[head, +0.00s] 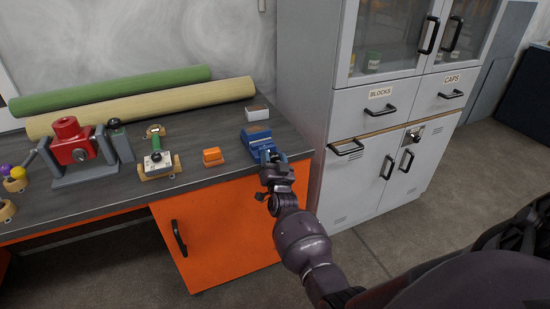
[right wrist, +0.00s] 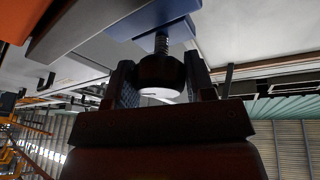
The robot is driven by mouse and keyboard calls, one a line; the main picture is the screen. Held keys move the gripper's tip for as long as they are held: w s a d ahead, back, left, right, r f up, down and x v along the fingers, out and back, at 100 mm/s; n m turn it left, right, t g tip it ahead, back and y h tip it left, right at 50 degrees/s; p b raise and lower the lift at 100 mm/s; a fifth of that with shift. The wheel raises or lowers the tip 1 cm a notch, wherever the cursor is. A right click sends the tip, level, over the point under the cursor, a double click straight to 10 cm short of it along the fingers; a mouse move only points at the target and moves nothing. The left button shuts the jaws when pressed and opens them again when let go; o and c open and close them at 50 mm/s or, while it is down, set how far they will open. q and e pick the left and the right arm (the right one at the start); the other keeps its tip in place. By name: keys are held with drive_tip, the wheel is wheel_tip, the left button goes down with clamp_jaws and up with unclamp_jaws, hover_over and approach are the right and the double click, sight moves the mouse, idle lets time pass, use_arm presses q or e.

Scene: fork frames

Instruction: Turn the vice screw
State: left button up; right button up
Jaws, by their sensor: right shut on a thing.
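The blue vice (head: 256,137) stands on the right end of the workbench, near its front edge. My right gripper (head: 270,160) is at the front of the vice, at bench height. In the right wrist view, the vice screw (right wrist: 161,44) comes out of the blue vice body (right wrist: 150,20) and ends in a dark round knob (right wrist: 155,72) with a pale end face. My right gripper (right wrist: 160,85) has one finger on each side of this knob and is shut on it. My left gripper is not in view.
A white-topped box (head: 257,114) is behind the vice. A grey cabinet (head: 385,130) stands close on the right.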

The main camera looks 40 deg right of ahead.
drive_tip(key=shift+m+g+p, duration=0.3)
drive_tip(key=shift+m+g, duration=0.1)
drive_tip(key=shift+m, duration=0.9)
drive_tip(key=shift+h, duration=0.3)
drive_tip(key=o, duration=0.9)
